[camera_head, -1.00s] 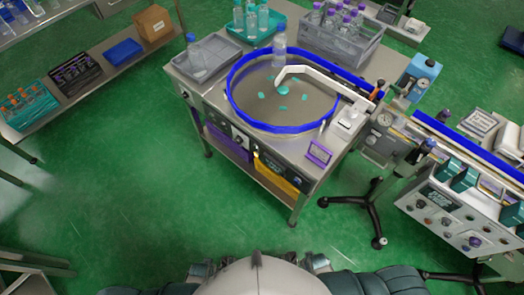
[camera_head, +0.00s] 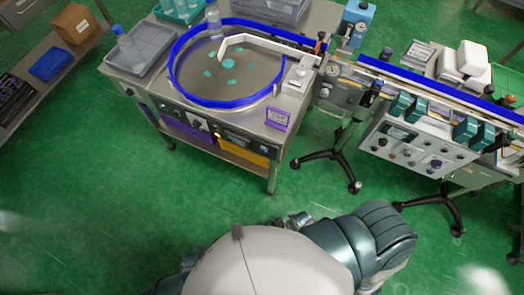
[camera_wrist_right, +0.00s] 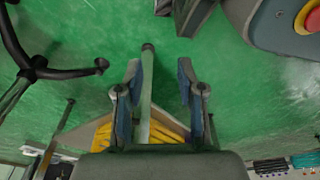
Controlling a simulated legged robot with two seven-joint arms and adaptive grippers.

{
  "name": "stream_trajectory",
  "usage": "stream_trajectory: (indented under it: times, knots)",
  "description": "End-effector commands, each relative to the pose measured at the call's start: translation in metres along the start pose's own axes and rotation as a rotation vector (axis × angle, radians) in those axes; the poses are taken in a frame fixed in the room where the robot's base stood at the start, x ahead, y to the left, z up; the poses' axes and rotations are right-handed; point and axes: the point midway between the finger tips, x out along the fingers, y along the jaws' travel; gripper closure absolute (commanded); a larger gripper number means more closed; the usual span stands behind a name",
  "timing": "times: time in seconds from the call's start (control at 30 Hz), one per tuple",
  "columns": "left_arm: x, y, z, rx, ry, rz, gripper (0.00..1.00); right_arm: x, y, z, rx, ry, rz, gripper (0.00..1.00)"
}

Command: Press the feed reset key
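No key with a readable "feed reset" label shows. Two panels carry controls in the head view: a grey control box (camera_head: 418,146) with several knobs and buttons under the conveyor at right, and the dark front panel (camera_head: 196,122) of the round feed table (camera_head: 262,65). My right gripper (camera_wrist_right: 160,85) shows in the right wrist view. Its two fingers stand apart with nothing held between them; a table leg shows behind the gap, over green floor. It is far from both panels. My left gripper is in neither current view.
The conveyor (camera_head: 440,95) runs from the feed table to the right edge. A black-footed stand (camera_head: 340,160) is on the floor between them. A grey tray (camera_head: 142,47) sits at the table's left. Shelves (camera_head: 50,65) stand at far left. Green floor (camera_head: 110,200) before the table is clear.

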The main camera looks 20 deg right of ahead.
Motion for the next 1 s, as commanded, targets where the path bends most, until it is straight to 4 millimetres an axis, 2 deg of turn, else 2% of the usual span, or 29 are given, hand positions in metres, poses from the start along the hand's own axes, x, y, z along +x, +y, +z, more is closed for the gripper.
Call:
stream_trajectory:
  times: [0.03, 0.1, 0.13, 1.0]
  knots:
    - [0.0000, 0.0001, 0.0002, 0.000, 0.000, 0.000, 0.36, 0.0000, 0.0001, -0.0001, 0.000, 0.000, 0.000, 0.78]
    - [0.0000, 0.0002, 0.0002, 0.000, 0.000, 0.000, 0.36, 0.0000, 0.0001, -0.0001, 0.000, 0.000, 0.000, 0.95]
    - [0.0000, 0.0002, 0.0002, 0.000, 0.000, 0.000, 0.36, 0.0000, 0.0001, -0.0001, 0.000, 0.000, 0.000, 1.00]
    - [0.0000, 0.0003, 0.0001, 0.001, 0.000, 0.000, 0.36, 0.0001, 0.0004, 0.0002, 0.000, 0.000, 0.001, 1.00]
